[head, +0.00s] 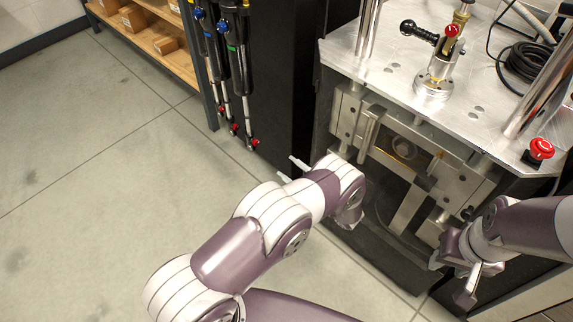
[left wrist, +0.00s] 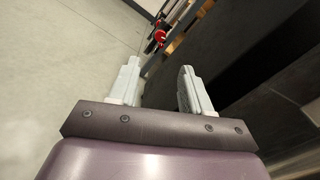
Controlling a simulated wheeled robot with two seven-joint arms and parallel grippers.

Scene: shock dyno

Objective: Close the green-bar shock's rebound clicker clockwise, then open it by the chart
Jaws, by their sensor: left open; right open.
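Several dark shocks hang upright on a rack at the top left of the head view. The front shock (head: 239,55) carries a small green mark and has a red knob (head: 255,143) at its lower end. Its neighbour to the left (head: 209,45) has a blue knob at the top. My left gripper (head: 287,168) is open and empty, low beside the black cabinet and right of the red knobs. A red knob (left wrist: 160,36) shows beyond its fingers in the left wrist view. My right gripper (head: 449,281) is open at the lower right. I see no chart.
The metal dyno table (head: 395,75) holds a clamp fixture with a black handle and red ball (head: 451,31). A red stop button (head: 541,149) sits on its right. Wooden shelves (head: 170,62) stand at the upper left. The floor at left is clear.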

